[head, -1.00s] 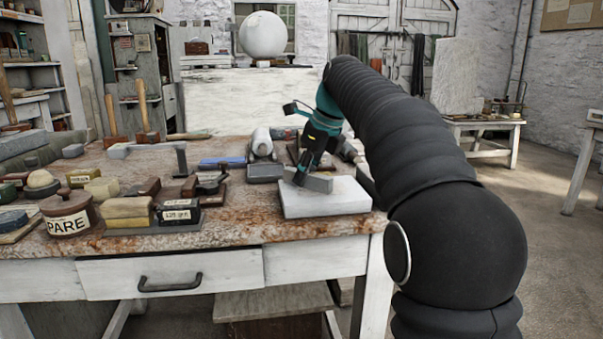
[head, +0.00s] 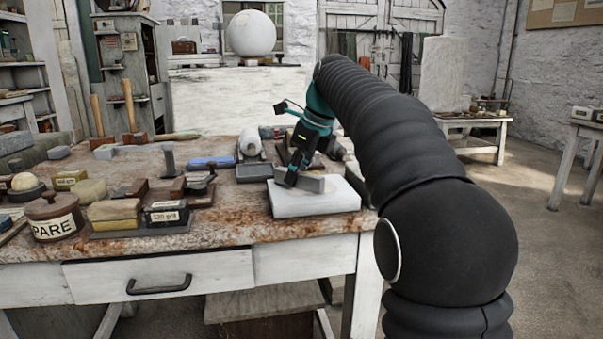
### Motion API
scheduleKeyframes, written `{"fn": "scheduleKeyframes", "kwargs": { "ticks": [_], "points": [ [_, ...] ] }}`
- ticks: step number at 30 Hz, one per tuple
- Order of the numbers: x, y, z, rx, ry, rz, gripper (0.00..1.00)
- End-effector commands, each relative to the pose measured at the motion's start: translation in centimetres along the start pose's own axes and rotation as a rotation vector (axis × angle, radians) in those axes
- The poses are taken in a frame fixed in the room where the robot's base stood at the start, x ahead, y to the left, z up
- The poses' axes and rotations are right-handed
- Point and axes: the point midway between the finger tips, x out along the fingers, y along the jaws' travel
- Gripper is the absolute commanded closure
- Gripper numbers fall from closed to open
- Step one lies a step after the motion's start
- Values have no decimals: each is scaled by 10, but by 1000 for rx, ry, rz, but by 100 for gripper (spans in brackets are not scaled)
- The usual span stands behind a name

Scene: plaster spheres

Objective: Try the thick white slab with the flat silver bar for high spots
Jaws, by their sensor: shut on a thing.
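The thick white slab (head: 312,203) lies flat near the right front corner of the workbench. My gripper (head: 291,180) is over the slab, pointing down, shut on the flat silver bar (head: 312,184). The bar shows as a grey strip standing out to the right of the fingers. It is at the slab's upper face; I cannot tell whether its lower edge touches all along.
The rusty-stained workbench (head: 232,229) is crowded on the left with blocks, a lidded pot (head: 54,217) and a 120 grit block (head: 166,213). Bare bench top lies left of the slab.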

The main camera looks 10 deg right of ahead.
Motion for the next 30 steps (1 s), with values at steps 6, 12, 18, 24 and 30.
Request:
{"fn": "scheduleKeyframes", "kwargs": {
  "ticks": [6,12,18,24,30],
  "points": [
    [2,0,7,-1,-1,-1,100],
    [6,0,16,-1,-1,-1,100],
    [11,0,26,-2,-1,-1,100],
    [10,0,22,0,-1,-1,100],
    [4,0,11,1,-1,-1,100]
  ]
}}
